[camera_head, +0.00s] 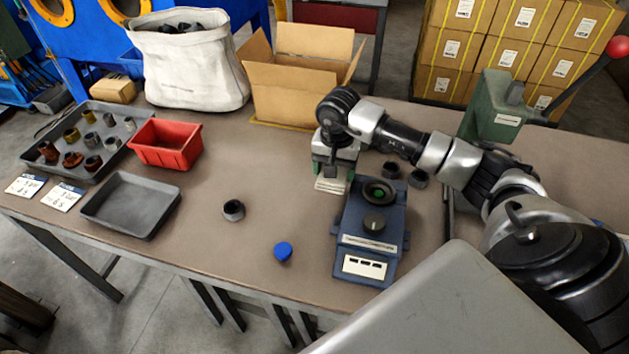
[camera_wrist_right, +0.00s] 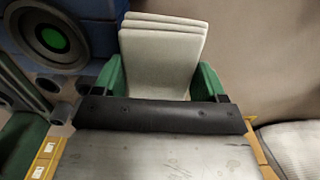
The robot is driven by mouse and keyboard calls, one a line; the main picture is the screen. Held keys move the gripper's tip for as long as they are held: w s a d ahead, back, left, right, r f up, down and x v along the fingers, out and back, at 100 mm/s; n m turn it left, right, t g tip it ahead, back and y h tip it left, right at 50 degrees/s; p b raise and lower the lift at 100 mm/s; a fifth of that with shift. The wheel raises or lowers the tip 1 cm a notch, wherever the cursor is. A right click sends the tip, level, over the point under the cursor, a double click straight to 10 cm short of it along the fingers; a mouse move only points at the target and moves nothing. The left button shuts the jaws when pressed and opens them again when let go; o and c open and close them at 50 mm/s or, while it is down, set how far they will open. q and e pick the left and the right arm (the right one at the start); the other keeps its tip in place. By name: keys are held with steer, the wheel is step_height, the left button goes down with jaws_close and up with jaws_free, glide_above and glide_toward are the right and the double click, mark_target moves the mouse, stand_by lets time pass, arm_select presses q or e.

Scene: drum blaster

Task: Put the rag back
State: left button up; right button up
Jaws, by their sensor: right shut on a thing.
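The rag is a pale folded cloth (camera_head: 331,184), behind the blue device in the head view. My right gripper (camera_head: 335,158) points down over it and is shut on it. In the right wrist view the folded layers of the rag (camera_wrist_right: 163,50) stick out between the green fingers of my right gripper (camera_wrist_right: 162,80). I cannot tell whether the rag's lower edge touches the table. My left gripper is not in view.
The blue device (camera_head: 371,222) with a round dial stands close to the rag. A cardboard box (camera_head: 300,90), white sack (camera_head: 190,75), red bin (camera_head: 166,143), grey tray (camera_head: 130,203) and green press (camera_head: 493,105) stand around. The table (camera_head: 235,175) is mostly clear between the red bin and the device.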

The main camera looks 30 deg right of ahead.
mark_target(313, 191)
steer(key=w+a+f, duration=0.1)
steer(key=w, duration=0.1)
steer(key=w+a+f, duration=0.2)
steer(key=shift+a, duration=0.1)
step_height(313, 191, down, 4)
steer(key=shift+r+p, duration=0.2)
steer(key=shift+p, duration=0.3)
steer(key=shift+f, duration=0.3)
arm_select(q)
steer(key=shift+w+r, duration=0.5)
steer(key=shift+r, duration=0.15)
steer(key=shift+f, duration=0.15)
arm_select(e)
steer(key=shift+f+b, duration=0.2)
steer(key=shift+b, duration=0.1)
steer(key=o, duration=0.8)
steer(key=shift+r, duration=0.1)
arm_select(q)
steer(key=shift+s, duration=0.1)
